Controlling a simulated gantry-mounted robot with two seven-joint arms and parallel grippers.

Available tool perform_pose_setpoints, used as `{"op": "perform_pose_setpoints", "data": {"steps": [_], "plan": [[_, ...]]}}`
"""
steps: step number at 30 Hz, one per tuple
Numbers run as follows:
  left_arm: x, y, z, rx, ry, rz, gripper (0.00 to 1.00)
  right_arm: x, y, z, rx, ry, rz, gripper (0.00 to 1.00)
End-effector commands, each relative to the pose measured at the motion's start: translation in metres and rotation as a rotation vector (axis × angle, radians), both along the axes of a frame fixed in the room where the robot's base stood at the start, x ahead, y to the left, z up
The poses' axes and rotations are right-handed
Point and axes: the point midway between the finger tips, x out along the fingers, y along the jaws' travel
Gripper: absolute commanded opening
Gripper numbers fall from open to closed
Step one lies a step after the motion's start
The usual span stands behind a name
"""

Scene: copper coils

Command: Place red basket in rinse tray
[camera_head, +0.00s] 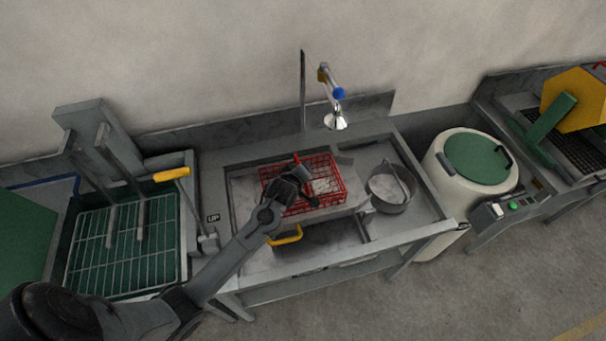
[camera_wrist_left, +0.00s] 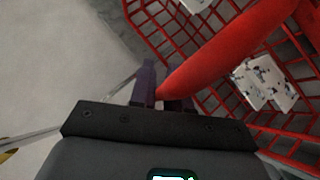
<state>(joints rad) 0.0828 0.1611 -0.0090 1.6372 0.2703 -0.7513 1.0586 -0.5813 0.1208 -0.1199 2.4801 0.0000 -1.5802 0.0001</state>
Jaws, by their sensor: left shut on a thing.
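The red wire basket (camera_head: 335,178) is over the sink unit, above or on a pale grey tray-like surface (camera_head: 335,208); I cannot tell whether it touches. My left gripper (camera_head: 302,178) reaches over the basket's left side and is shut on its thick red handle. In the left wrist view, the fingers (camera_wrist_left: 163,90) meet the near end of the handle (camera_wrist_left: 230,48). White speckled pieces (camera_wrist_left: 265,82) lie inside the basket. The sink basin (camera_head: 245,197), which may be the rinse tray, surrounds this spot. My right gripper is not in view.
A tap with a spray head (camera_head: 335,120) stands behind the basket. A round grey pot (camera_head: 390,190) is to its right. A green tank with a wire rack (camera_head: 125,240) is at left, beside a yellow-handled lever (camera_head: 172,174). A white drum with a green lid (camera_head: 475,158) is further right.

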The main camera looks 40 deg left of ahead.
Motion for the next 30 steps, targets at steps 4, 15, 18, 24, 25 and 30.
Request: {"op": "perform_pose_setpoints", "data": {"steps": [4, 15, 18, 24, 25, 30], "plan": [[0.0, 0.0, -0.017, 0.002, 0.0, -0.002, 0.0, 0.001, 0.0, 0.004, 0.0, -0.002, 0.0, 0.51], [0.0, 0.0, -0.026, 0.001, -0.003, -0.001, 0.0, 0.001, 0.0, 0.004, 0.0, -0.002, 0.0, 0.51], [0.0, 0.0, -0.028, 0.001, -0.002, 0.0, 0.0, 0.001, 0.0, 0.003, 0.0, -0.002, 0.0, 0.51], [-0.001, -0.001, -0.03, 0.0, 0.002, -0.001, 0.38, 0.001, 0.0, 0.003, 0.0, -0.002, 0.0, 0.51], [-0.001, -0.001, -0.03, 0.0, 0.002, -0.001, 0.42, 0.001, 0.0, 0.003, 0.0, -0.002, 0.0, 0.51], [-0.001, -0.001, -0.03, 0.0, 0.001, -0.001, 0.42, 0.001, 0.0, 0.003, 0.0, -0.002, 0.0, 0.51]]}}
